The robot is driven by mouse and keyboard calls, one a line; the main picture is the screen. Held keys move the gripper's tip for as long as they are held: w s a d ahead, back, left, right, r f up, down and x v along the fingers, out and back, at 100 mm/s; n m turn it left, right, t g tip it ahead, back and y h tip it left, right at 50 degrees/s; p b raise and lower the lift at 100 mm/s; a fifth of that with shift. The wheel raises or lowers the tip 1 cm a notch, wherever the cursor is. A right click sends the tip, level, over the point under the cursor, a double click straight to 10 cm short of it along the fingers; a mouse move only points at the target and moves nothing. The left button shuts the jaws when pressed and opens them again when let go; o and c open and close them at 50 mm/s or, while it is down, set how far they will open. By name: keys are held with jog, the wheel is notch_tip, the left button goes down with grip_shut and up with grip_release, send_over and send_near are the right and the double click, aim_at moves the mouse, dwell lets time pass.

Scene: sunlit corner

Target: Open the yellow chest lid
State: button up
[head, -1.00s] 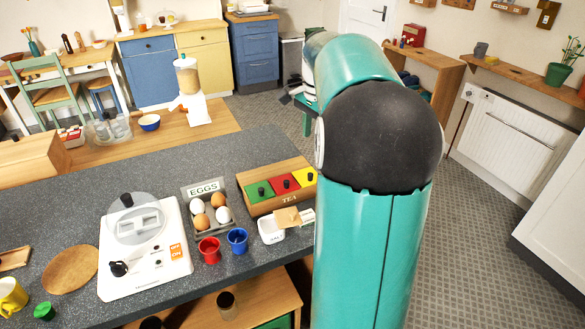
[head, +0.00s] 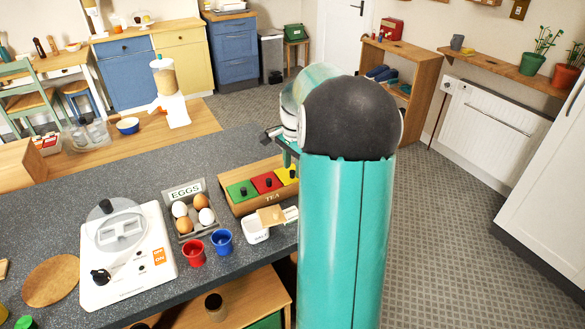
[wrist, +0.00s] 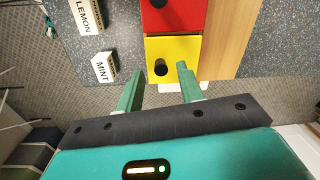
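The wooden tea chest (head: 240,206) stands on the dark counter, with a green, a red and a yellow lid in a row. The yellow lid (head: 286,175) is at the right end, partly hidden by my arm. In the wrist view the yellow lid (wrist: 182,48) looks closed, with a black knob (wrist: 160,67) on it. My gripper (wrist: 160,70) is open and empty. Its two green fingers point towards the yellow lid, one to each side of the knob in the picture. They look apart from it; the height gap cannot be told.
The red lid (wrist: 172,14) adjoins the yellow one. LEMON (wrist: 86,15) and MINT (wrist: 104,67) boxes stand beside the chest. A white container (head: 255,232), blue cup (head: 222,243), red cup (head: 193,255) and egg tray (head: 190,228) are close by. The counter edge lies just beyond.

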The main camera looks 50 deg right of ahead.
jog(key=shift+w+f, duration=0.1)
jog(key=shift+f, duration=0.6)
grip_shut()
jog(key=w, duration=0.2)
jog(key=w+d, duration=0.1)
jog(key=w, duration=0.1)
jog(key=w+d, duration=0.1)
jog(key=w, duration=0.1)
jog(key=shift+w, duration=0.35)
jog(key=shift+w+d+r, duration=0.1)
jog(key=shift+r, duration=0.05)
grip_release()
jog(key=shift+w, duration=0.15)
